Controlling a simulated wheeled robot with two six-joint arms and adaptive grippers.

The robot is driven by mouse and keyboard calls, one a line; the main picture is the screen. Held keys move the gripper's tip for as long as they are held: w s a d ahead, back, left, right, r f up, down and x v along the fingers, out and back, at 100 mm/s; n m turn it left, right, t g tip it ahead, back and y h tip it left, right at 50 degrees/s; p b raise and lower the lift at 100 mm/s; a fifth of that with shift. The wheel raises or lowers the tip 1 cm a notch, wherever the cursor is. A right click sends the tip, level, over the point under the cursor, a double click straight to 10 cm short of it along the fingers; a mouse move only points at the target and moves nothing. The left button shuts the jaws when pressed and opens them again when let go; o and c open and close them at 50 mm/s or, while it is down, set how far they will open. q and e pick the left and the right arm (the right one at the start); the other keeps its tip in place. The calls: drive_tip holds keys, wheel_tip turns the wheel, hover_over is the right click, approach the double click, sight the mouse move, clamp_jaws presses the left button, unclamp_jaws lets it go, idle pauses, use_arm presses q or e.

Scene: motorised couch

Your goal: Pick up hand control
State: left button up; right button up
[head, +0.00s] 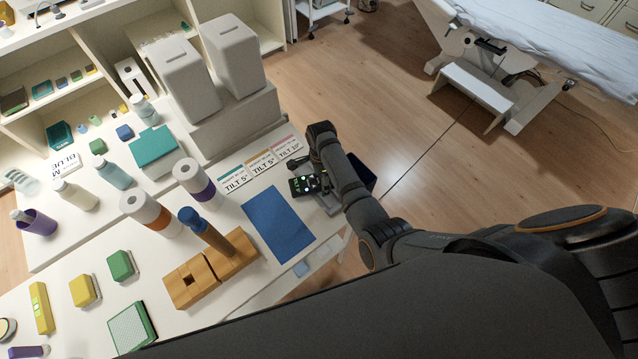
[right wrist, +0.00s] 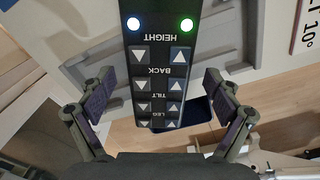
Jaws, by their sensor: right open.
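The hand control (right wrist: 158,65) is a dark handset with white arrow buttons and the words HEIGHT, BACK, TILT and LEG. A blue-white light and a green light glow on it. In the head view the hand control (head: 305,183) is by the right edge of the white table. My right gripper (right wrist: 158,105) is open, with one finger on each side of the handset's lower part, apart from it. In the head view my right gripper (head: 318,170) partly hides the handset and what holds it. My left gripper is not in view.
A blue mat (head: 276,222), tilt cards (head: 262,166) and a wooden block (head: 211,268) with a blue-topped peg lie nearby on the table (head: 190,320). Several bottles and coloured boxes stand further left. A couch (head: 545,40) is at the back right. Open floor (head: 420,140) lies between.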

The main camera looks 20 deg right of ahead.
drive_tip(key=shift+s+r, duration=0.1)
drive_tip(key=c, duration=1.3)
drive_tip(key=shift+c, duration=0.3)
drive_tip(key=shift+r, duration=0.15)
